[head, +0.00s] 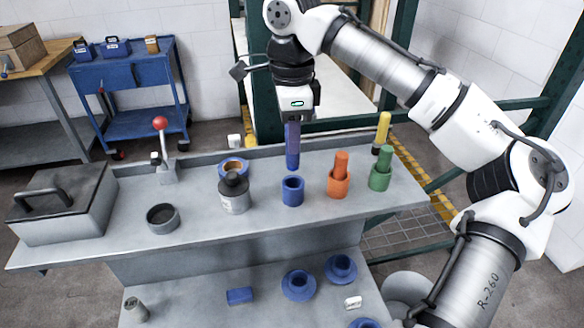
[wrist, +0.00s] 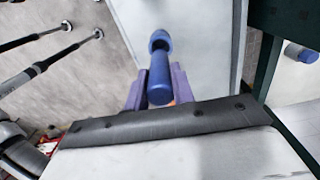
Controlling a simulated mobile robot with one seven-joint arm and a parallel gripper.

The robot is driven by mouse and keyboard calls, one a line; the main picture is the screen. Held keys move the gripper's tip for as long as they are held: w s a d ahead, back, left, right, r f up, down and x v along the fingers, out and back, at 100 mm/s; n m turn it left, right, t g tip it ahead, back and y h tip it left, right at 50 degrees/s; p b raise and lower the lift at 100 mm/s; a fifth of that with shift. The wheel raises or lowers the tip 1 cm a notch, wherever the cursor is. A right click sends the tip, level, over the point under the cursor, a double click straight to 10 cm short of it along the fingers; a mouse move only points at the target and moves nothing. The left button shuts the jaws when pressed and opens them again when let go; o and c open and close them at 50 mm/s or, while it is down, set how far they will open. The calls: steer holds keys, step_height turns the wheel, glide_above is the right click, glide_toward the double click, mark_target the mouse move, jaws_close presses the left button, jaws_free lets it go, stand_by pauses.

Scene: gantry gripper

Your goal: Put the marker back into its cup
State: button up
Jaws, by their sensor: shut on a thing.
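My gripper (head: 292,140) has purple fingers and is shut on the blue marker (head: 292,160). The marker hangs upright with its lower end clear of the fingers. The blue cup (head: 292,191) stands on the grey bench directly below it in the head view, its dark opening facing up. A small gap seems to separate the marker's lower end from the cup's rim. In the wrist view the marker (wrist: 160,78) sits between the fingers, and the blue cup (wrist: 160,38) shows past its far end, partly covered.
To the right stand an orange cup (head: 339,187) and a green cup (head: 379,181), each with its marker. Left are a dark grey jar (head: 234,196), a round ring (head: 162,217), a red-knobbed lever (head: 160,124) and a lidded box (head: 62,212). Several blue parts lie on the lower shelf.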

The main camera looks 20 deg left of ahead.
mark_target(292, 168)
step_height(292, 168, down, 8)
steer(key=shift+f+p, duration=0.25)
steer(key=shift+p, duration=0.25)
steer(key=o, duration=1)
steer(key=shift+c, duration=0.2)
steer(key=shift+r, duration=0.1)
